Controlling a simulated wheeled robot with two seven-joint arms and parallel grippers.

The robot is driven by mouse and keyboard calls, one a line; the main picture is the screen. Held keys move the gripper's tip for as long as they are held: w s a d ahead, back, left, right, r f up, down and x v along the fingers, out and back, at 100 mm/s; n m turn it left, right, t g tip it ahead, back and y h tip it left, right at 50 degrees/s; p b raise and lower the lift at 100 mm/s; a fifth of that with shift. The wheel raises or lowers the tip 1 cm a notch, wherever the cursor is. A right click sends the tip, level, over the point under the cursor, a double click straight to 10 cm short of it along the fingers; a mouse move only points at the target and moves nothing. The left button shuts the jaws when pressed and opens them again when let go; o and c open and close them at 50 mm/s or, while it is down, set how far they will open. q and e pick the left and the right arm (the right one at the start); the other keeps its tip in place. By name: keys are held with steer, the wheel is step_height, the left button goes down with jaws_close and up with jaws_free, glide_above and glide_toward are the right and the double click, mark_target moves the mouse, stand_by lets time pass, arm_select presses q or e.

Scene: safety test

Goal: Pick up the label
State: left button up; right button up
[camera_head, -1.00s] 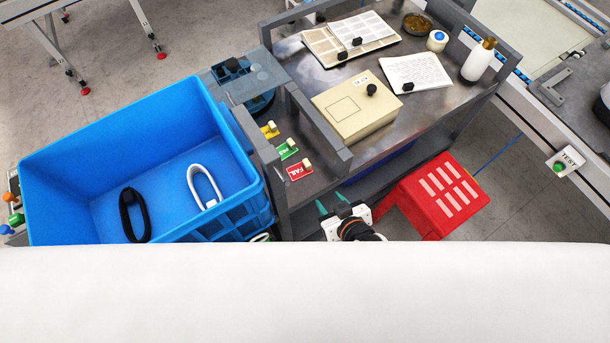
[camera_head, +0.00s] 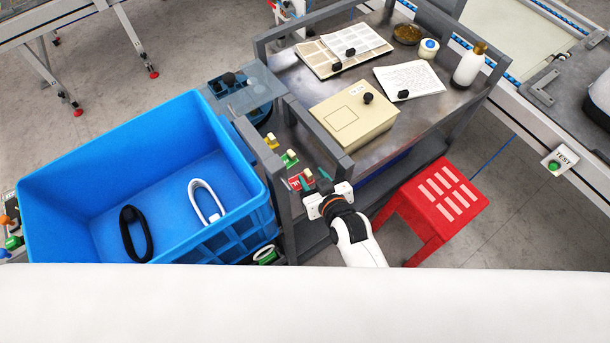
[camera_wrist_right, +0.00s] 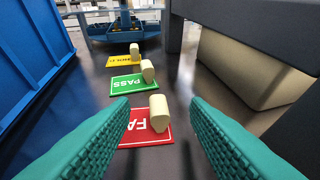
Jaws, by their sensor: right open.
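Three labels with cream knobs lie in a row on the cart's narrow side shelf. The red FAIL label (camera_wrist_right: 145,134) is nearest in the right wrist view, with its knob (camera_wrist_right: 159,113) framed between my fingertips. Behind it are the green PASS label (camera_wrist_right: 128,84) and the yellow label (camera_wrist_right: 124,62). In the head view the red label (camera_head: 295,184) is partly covered by my right gripper (camera_head: 313,184). The right gripper is open and empty, its teal fingers pointing at the red label; I cannot tell the exact gap. My left gripper is not in view.
A blue crate (camera_head: 75,185) with a black and a white loop stands left of the shelf. A dark cart rail (camera_head: 322,143) and a beige box (camera_head: 340,113) border the shelf on the right. A red stool (camera_head: 420,222) stands right of my arm.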

mark_target(309, 174)
steer(key=x, duration=0.3)
steer(key=shift+w+a+f, duration=0.1)
steer(key=shift+a, duration=0.05)
jaws_close()
